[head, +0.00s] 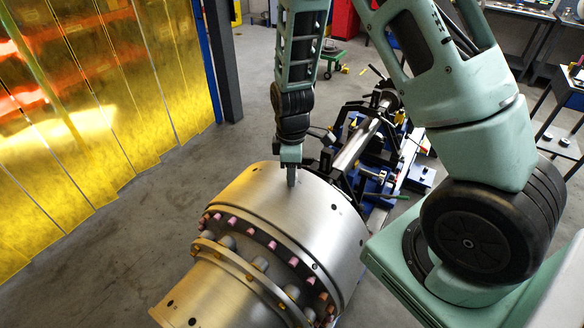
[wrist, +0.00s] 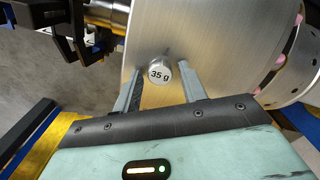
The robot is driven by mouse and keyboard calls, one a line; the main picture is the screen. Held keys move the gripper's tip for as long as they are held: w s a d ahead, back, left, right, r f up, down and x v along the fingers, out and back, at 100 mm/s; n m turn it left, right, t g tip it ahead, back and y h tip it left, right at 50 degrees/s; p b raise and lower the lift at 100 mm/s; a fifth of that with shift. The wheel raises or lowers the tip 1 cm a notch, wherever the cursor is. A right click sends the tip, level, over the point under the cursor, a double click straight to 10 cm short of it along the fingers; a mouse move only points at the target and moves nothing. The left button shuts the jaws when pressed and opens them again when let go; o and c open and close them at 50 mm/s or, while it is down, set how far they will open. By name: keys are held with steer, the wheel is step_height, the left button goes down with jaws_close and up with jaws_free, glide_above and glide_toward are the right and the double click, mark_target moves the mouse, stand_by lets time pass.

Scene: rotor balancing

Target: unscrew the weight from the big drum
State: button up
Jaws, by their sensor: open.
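The big drum (head: 270,200) is a large brushed-metal cylinder in the middle of the head view, and its side fills much of the wrist view (wrist: 220,45). In the head view my gripper (head: 291,178) points down at the drum's top, and the weight is hidden there.
A flange with pink-tipped bolts (head: 270,245) rings the drum's near end. A shaft (head: 358,145) on a blue stand (head: 405,165) extends behind it. A yellow curtain (head: 90,110) hangs at the left. Bare floor (head: 190,170) lies between curtain and drum.

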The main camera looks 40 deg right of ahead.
steer(key=c, duration=0.8)
steer(key=shift+f+n, duration=0.1)
steer(key=shift+n, duration=0.8)
steer(key=shift+c, duration=0.2)
steer(key=n, duration=0.3)
steer(key=shift+n, duration=0.4)
steer(key=n, duration=0.3)
steer(key=shift+r+n+p, duration=0.3)
steer(key=shift+n+p, duration=0.1)
steer(key=n+p, duration=0.1)
steer(key=n, duration=0.2)
steer(key=shift+r+n+p, duration=0.1)
steer(key=shift+n+p, duration=0.2)
steer(key=shift+p, duration=0.1)
steer(key=n+p, duration=0.1)
steer(key=n, duration=0.2)
steer(key=shift+n+p, duration=0.3)
steer(key=shift+p, duration=0.1)
steer(key=shift+f+n, duration=0.25)
steer(key=shift+n, duration=0.65)
steer(key=shift+r+p, duration=0.1)
steer(key=shift+p, duration=0.25)
